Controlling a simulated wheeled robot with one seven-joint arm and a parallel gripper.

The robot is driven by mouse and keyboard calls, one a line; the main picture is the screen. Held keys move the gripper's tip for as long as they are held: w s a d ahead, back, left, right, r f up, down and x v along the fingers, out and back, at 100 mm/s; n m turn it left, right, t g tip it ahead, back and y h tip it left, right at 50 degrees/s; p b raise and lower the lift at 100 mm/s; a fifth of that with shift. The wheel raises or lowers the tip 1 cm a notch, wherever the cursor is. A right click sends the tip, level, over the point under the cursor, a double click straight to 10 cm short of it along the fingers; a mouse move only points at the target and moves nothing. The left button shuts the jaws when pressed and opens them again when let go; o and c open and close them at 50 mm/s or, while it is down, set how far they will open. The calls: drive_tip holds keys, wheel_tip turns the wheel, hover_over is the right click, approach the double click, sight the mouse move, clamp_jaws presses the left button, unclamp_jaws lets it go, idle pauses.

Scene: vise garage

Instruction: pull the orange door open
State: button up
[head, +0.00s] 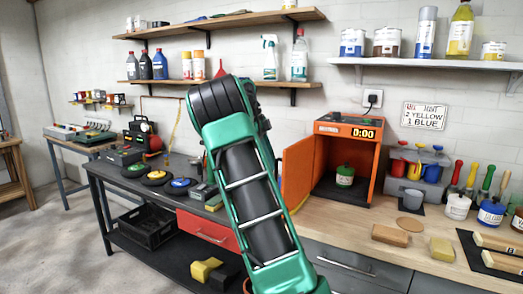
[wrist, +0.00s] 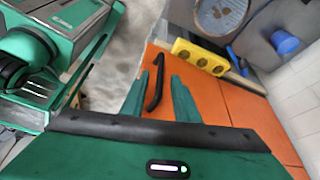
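The orange door (head: 297,172) of the orange box (head: 368,160) stands swung out to the left in the head view, and the inside of the box shows. In the wrist view the door (wrist: 215,98) fills the middle right, with a black bar handle (wrist: 157,82) on it. My gripper (wrist: 158,82) has its two green fingers apart, one on each side of the handle, with gaps visible between. I cannot tell whether either finger touches it. In the head view my arm hides the gripper and the handle.
A green-lidded jar (head: 345,176) stands inside the box, under a 0:00 display. A dark bench (head: 130,180) with discs lies left of my arm. Shelves hang above.

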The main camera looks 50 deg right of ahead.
drive_tip(key=shift+v, duration=2.55)
drive_tip(key=s+a+f+n+y, duration=0.1)
drive_tip(key=s+a+f+n, duration=0.3)
drive_tip(key=s+n, duration=0.3)
drive_tip(key=s+a+f+n+y, duration=0.2)
drive_tip(key=s+a+f+n, duration=0.25)
drive_tip(key=s, duration=0.45)
drive_tip(key=s+a+f+n+t, duration=0.2)
drive_tip(key=s+a+f+n, duration=0.3)
drive_tip(key=a, duration=0.3)
drive_tip(key=s+a+f+n+t, duration=0.1)
drive_tip(key=s+a+f+n, duration=0.3)
drive_tip(key=s+a+n, duration=0.3)
drive_tip(key=shift+s+a+f+t+h, duration=0.3)
drive_tip(key=shift+s+a+f+t, duration=0.05)
drive_tip(key=shift+s+a+t, duration=0.1)
